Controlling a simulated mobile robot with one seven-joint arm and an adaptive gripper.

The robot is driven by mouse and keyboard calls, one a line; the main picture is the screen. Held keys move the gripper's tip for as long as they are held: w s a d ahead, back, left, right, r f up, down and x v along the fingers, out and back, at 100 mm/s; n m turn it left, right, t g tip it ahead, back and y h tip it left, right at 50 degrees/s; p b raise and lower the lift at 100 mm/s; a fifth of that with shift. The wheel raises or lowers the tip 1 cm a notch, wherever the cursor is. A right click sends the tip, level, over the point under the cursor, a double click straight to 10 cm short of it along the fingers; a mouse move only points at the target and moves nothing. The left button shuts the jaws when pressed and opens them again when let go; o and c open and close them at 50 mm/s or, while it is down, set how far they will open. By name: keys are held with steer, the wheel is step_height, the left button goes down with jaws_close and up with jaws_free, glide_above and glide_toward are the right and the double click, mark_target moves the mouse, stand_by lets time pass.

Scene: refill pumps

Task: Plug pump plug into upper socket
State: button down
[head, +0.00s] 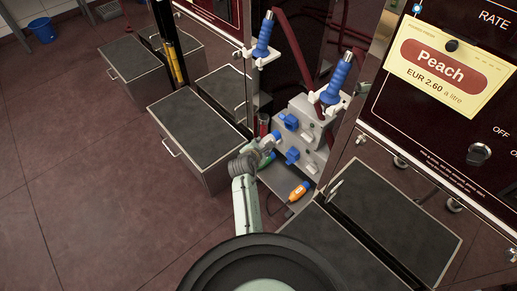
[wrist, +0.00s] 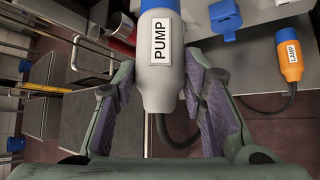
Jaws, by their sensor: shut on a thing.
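The pump plug (wrist: 163,70) is grey with a blue front end and a "PUMP" label. My gripper (wrist: 161,78) is shut on its grey body, one finger on each side. In the head view my gripper (head: 262,150) is just left of the grey socket box (head: 313,124). The plug's blue end (head: 276,137) points toward the box; I cannot tell whether it touches it. The upper socket (head: 290,121) is blue, on the box front. A lower blue socket (head: 292,155) sits below it. In the wrist view a blue socket (wrist: 225,16) shows right of the plug.
An orange plug labelled "LAMP" (head: 298,191) lies below the box; it also shows in the wrist view (wrist: 289,54). Dark-topped cabinets (head: 200,126) stand at left and at lower right (head: 395,222). Blue pump nozzles (head: 336,80) hang above the box.

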mark_target(277, 135)
steer(key=shift+w+d+b, duration=0.7)
steer(key=shift+w+d, duration=1.4)
steer(key=shift+r+p, duration=0.1)
steer(key=shift+p, duration=0.65)
steer(key=shift+w+d, duration=1.1)
steer(key=shift+w, duration=0.05)
stand_by(0.5)
steer(key=c, duration=0.9)
jaws_free()
steer(key=v, duration=1.2)
